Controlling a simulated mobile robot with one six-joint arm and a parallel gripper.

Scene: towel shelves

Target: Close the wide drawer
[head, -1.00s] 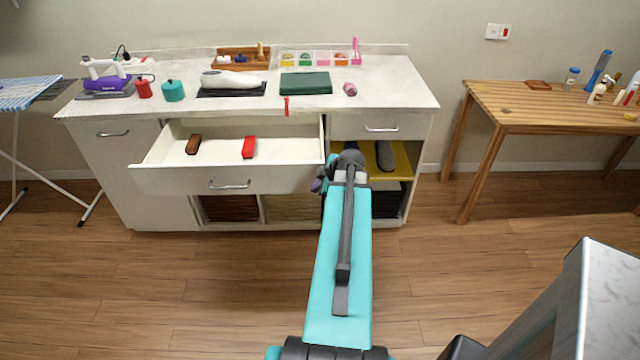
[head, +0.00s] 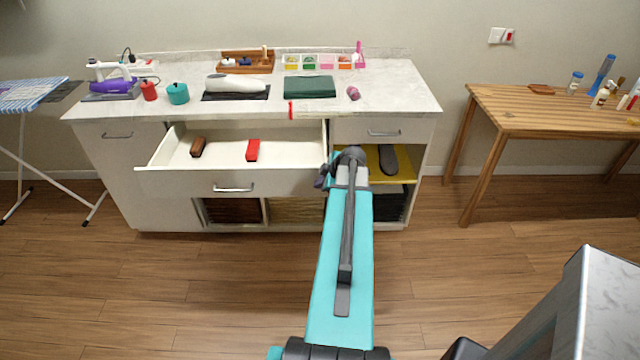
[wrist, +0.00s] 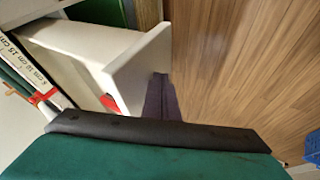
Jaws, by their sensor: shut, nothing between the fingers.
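The wide drawer (head: 282,182) of the white cabinet is pulled open in the head view, with its bar handle (head: 233,188) on the front. A brown brush (head: 198,147) and a red item (head: 252,150) lie inside it. My gripper (head: 325,176) is at the right end of the drawer front, partly hidden by my arm. In the wrist view the drawer front (wrist: 135,70) is at upper left, and my shut, empty dark fingers (wrist: 160,97) are beside its outer face. I cannot tell if they touch it. The red item (wrist: 109,103) shows partly there.
The counter (head: 390,95) above holds an iron, jars, a green folded cloth (head: 310,87) and trays. The open shelf (head: 372,160) right of the drawer holds dark items. A wooden table (head: 540,105) stands right, an ironing board (head: 30,95) left. The floor in front is clear.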

